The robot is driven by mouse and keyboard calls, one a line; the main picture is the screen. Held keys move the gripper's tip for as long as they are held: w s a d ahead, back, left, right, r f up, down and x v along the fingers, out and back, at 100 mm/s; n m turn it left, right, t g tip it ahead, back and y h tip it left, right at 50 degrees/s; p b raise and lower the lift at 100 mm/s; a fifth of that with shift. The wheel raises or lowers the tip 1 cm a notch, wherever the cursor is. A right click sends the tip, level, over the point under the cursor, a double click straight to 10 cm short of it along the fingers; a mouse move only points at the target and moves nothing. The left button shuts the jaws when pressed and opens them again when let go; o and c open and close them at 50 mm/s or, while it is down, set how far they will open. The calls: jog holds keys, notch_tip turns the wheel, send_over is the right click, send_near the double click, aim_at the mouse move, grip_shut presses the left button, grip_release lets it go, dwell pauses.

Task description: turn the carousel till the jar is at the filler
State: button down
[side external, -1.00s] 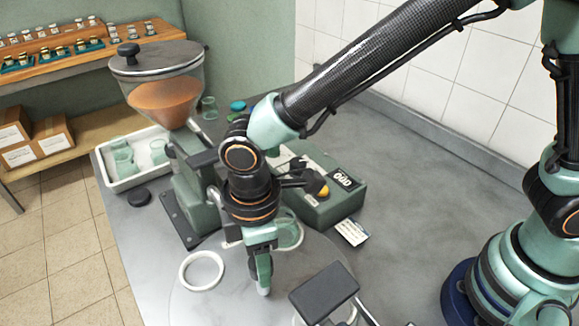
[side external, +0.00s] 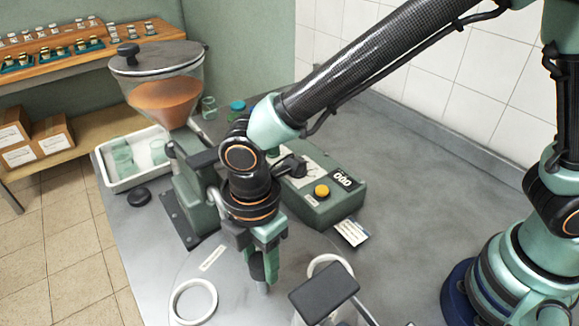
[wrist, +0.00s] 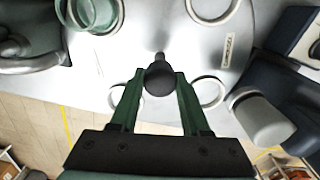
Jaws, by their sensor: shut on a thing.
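The carousel (wrist: 130,50) is a grey metal disc with white rings on it; it also shows in the side external view (side external: 225,285). My gripper (wrist: 158,85) is shut on a black knob (wrist: 160,78) standing up from the disc. A clear greenish glass jar (wrist: 92,12) stands on the carousel at the upper left of the wrist view. The filler (side external: 185,175) has a lidded hopper of orange-brown contents and stands behind the disc.
A green control box (side external: 320,190) with a yellow button stands right of the filler. A black pad (side external: 323,290) on a stand overhangs the disc in front. A white tray of glass jars (side external: 135,160) is at the left. The table's right side is clear.

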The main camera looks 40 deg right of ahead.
jog(key=shift+r+n, duration=0.1)
jog(key=shift+n, duration=2.3)
jog(key=shift+c, duration=1.9)
grip_release()
notch_tip(320, 180, up, 12)
